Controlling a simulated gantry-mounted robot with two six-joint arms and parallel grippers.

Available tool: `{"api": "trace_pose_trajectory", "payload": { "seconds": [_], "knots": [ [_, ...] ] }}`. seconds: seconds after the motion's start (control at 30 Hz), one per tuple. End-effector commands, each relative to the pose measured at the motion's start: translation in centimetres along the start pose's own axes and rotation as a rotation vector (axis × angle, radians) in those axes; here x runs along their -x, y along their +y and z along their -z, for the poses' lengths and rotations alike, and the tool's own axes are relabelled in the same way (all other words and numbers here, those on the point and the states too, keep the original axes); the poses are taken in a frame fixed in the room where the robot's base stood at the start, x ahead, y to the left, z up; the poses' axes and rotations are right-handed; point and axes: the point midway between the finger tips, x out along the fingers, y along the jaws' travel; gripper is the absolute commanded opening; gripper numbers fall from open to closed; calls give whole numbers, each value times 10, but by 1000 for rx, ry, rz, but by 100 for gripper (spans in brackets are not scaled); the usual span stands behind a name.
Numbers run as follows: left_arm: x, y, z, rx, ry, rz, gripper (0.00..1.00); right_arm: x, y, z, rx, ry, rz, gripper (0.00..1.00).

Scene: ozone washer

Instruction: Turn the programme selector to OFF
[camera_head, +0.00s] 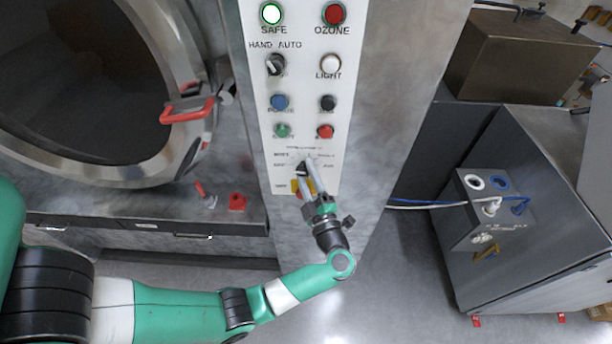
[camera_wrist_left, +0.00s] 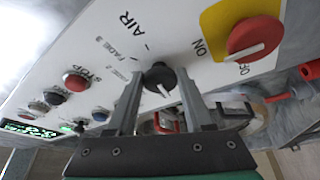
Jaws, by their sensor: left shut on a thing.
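The programme selector is a small black knob with a white pointer line. It shows in the wrist view (camera_wrist_left: 157,76) between the two finger ends, and in the head view (camera_head: 302,170) low on the white panel, partly covered by the fingers. My left gripper (camera_head: 309,180) reaches up to the panel from below and is shut on the selector; its fingers also show in the wrist view (camera_wrist_left: 158,84), one on each side of the knob. The pointer line slants down and slightly right in the wrist view. Labels AIR and FADE are readable near the knob; its OFF mark is not clear.
A red main switch (camera_wrist_left: 254,38) on a yellow plate, marked ON and OFF, sits close to the selector. Several buttons, including a red button (camera_head: 325,131), are above. The round door (camera_head: 187,110) is left. A grey box (camera_head: 488,212) with hoses stands right.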

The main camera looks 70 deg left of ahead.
Motion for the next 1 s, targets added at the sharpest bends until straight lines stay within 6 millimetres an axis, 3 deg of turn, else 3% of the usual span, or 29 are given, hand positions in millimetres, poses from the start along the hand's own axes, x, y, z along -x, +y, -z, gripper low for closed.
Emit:
{"api": "trace_pose_trajectory", "payload": {
  "seconds": [0.4, 1.0],
  "knots": [
    [0, 3, 1, 240, 0, 99, 0, 0, 0, 0, 0, 0, 0, 32],
    [0, 3, 0, 295, 0, 122, 0, 0, 0, 0, 0, 0, 0, 32]
  ]
}}
